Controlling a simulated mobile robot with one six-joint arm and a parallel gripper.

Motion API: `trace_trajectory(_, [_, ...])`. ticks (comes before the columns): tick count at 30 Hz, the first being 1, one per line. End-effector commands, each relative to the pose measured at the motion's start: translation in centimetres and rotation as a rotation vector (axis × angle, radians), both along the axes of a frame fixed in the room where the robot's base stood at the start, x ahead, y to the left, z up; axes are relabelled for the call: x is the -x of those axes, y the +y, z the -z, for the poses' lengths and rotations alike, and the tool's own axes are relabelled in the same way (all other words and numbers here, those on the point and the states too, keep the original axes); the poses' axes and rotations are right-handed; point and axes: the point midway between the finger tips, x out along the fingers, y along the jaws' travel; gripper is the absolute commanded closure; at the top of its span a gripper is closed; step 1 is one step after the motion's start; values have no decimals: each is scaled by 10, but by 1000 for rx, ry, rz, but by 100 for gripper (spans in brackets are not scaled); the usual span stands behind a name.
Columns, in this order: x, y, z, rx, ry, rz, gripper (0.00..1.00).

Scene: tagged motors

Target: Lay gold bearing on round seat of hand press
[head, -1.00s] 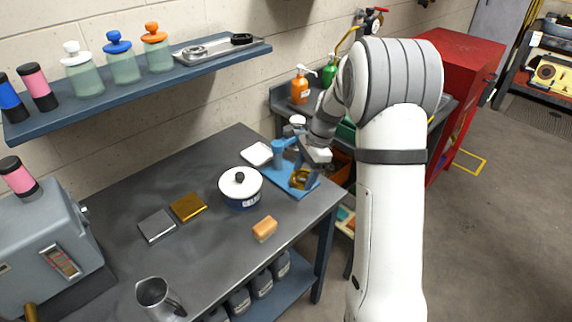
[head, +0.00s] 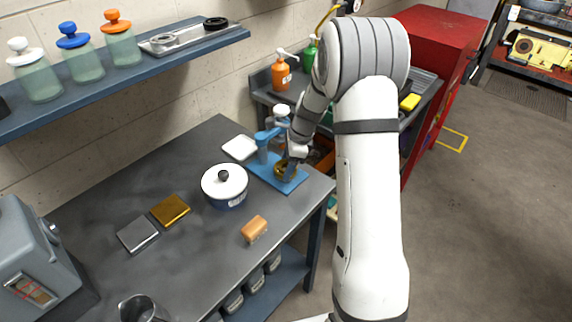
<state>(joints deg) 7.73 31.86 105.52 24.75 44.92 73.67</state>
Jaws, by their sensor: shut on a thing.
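The blue hand press (head: 263,158) stands on a blue base plate at the far right end of the grey workbench. The gold bearing (head: 285,172) is a small gold ring at the base plate, low in front of the press column. My gripper (head: 290,166) points down and is shut on the gold bearing. The gripper and my arm partly cover the bearing and the press. The round seat is hidden, and I cannot tell whether the bearing touches it.
A white dish (head: 239,148) lies beside the press. A pot with a white lid (head: 224,184), an orange block (head: 254,228), a gold box (head: 170,209) and a silver box (head: 137,235) stand on the bench. A shelf (head: 150,75) with jars hangs on the wall.

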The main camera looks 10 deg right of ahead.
Motion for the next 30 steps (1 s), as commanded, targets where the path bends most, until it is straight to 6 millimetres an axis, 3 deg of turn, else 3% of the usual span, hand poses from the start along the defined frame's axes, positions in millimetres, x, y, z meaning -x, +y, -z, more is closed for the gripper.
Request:
trace_trajectory(12, [0,1,12,0,-1,-3,68])
trace_trajectory(13, [0,1,11,1,-1,-3,34])
trace_trajectory(20, [0,1,11,1,-1,-4,16])
trace_trajectory(30, [-1,1,4,1,-3,-4,15])
